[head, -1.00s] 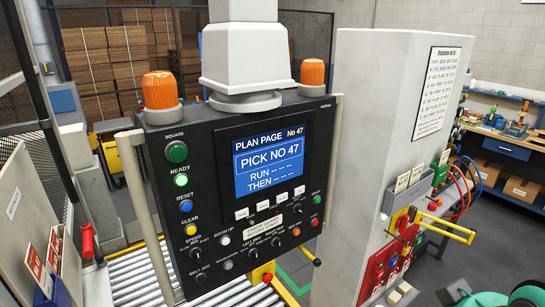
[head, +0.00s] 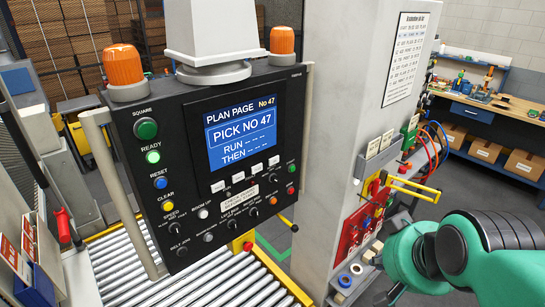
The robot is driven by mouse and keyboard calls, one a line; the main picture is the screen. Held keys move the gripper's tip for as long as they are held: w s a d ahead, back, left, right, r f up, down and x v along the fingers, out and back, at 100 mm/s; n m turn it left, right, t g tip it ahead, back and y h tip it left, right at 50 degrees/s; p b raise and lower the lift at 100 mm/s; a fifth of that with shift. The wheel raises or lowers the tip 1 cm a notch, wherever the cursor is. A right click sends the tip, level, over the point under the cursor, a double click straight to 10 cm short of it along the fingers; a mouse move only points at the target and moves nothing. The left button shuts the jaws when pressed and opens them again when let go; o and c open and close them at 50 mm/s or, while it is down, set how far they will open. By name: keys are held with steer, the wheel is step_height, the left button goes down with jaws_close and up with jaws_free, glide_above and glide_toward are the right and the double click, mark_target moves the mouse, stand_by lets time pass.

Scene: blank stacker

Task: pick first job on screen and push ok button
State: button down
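The control panel (head: 200,225) is a black box with a blue screen (head: 242,132). The screen reads "PLAN PAGE No 47", "PICK NO 47", "RUN" and "THEN" with dashes after the last two. A row of white keys (head: 246,174) sits under the screen. Round buttons line the left side: a dark green one under "SQUARE" (head: 145,128), a lit one under "READY" (head: 153,157), blue "RESET" (head: 160,183) and yellow "CLEAR" (head: 167,207). More knobs and small green and red buttons lie lower right. I cannot make out an OK label. My green arm shows at right; my gripper is not visible.
Two orange beacons, left (head: 123,66) and right (head: 283,41), top the panel. A roller conveyor (head: 205,281) runs below. A pale cabinet (head: 345,120) at right carries a printed sheet (head: 411,58), tags and a red board (head: 356,232) with a yellow handle. A workbench (head: 485,113) stands behind.

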mark_target(274, 160)
steer(key=w+a+f+m+t+p, duration=0.1)
steer(key=w+a+t+p, duration=0.3)
steer(key=w, duration=1)
steer(key=w+a+f+m+t+p, duration=0.1)
steer(key=w+a+t+p, duration=0.3)
steer(key=w+a, duration=0.7)
steer(key=shift+w+a+m+t+h+p, duration=0.3)
steer(key=shift+w+p, duration=1.05)
steer(key=shift+w, duration=0.25)
steer(key=shift+w, duration=0.1)
steer(key=w+a, duration=0.6)
steer(key=shift+p, duration=0.4)
